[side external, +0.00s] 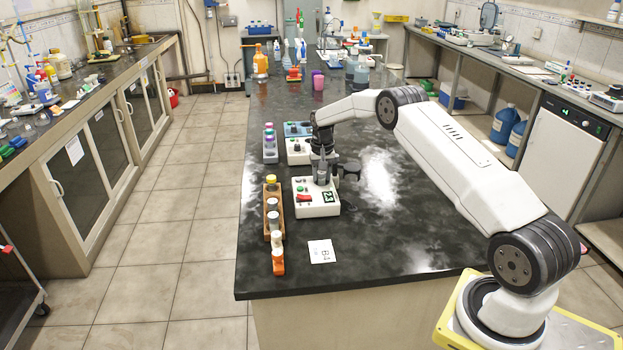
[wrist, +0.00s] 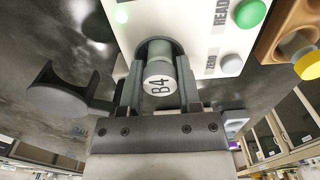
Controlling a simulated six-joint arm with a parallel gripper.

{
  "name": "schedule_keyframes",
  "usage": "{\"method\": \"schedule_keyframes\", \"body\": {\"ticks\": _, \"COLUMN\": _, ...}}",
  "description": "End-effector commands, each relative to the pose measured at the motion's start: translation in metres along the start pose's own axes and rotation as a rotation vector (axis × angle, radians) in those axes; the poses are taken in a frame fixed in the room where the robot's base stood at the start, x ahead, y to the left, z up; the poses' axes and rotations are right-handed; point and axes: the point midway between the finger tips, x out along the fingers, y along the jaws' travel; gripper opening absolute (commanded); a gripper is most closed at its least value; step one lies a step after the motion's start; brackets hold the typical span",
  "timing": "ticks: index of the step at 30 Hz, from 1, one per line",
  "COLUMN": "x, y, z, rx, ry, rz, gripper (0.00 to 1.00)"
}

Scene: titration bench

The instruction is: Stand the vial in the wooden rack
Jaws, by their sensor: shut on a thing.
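My gripper (side external: 322,182) is low over a white instrument (side external: 325,208) with a green button and a red switch. In the wrist view, its fingers (wrist: 157,80) are shut around the vial, whose pale cap (wrist: 160,86) is marked "B4" or "84". The vial's lower part is hidden, and I cannot tell whether it touches the instrument. The wooden rack (side external: 266,222) stands just left of the instrument and holds several capped vials, one with a yellow cap (side external: 271,181). In the wrist view, part of the rack (wrist: 279,22) shows at the upper right.
A card marked "B4" (side external: 321,251) lies on the black bench in front of the instrument. An orange piece (side external: 278,263) stands at the rack's near end. A grey rack of vials (side external: 270,155) and another instrument (side external: 298,157) stand behind. The bench's right side is mostly clear.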

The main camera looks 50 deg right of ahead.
Motion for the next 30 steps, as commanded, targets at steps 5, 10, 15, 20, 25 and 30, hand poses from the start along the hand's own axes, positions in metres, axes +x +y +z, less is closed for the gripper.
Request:
{"method": "schedule_keyframes", "body": {"ticks": 5, "x": -0.007, "y": 0.0, "z": 0.0, "rx": 0.0, "ry": 0.001, "rz": 0.0, "gripper": 0.05}}
{"method": "schedule_keyframes", "body": {"ticks": 10, "x": -0.017, "y": 0.0, "z": 0.0, "rx": 0.0, "ry": 0.001, "rz": 0.0, "gripper": 0.05}}
{"method": "schedule_keyframes", "body": {"ticks": 15, "x": -0.026, "y": 0.0, "z": 0.0, "rx": 0.0, "ry": 0.001, "rz": 0.0, "gripper": 0.05}}
{"method": "schedule_keyframes", "body": {"ticks": 20, "x": -0.035, "y": 0.0, "z": 0.0, "rx": 0.0, "ry": 0.001, "rz": 0.0, "gripper": 0.05}}
{"method": "schedule_keyframes", "body": {"ticks": 25, "x": -0.04, "y": 0.0, "z": 0.0, "rx": 0.0, "ry": 0.0, "rz": 0.0, "gripper": 0.05}}
{"method": "schedule_keyframes", "body": {"ticks": 30, "x": -0.041, "y": 0.0, "z": 0.0, "rx": 0.0, "ry": 0.0, "rz": 0.0, "gripper": 0.05}}
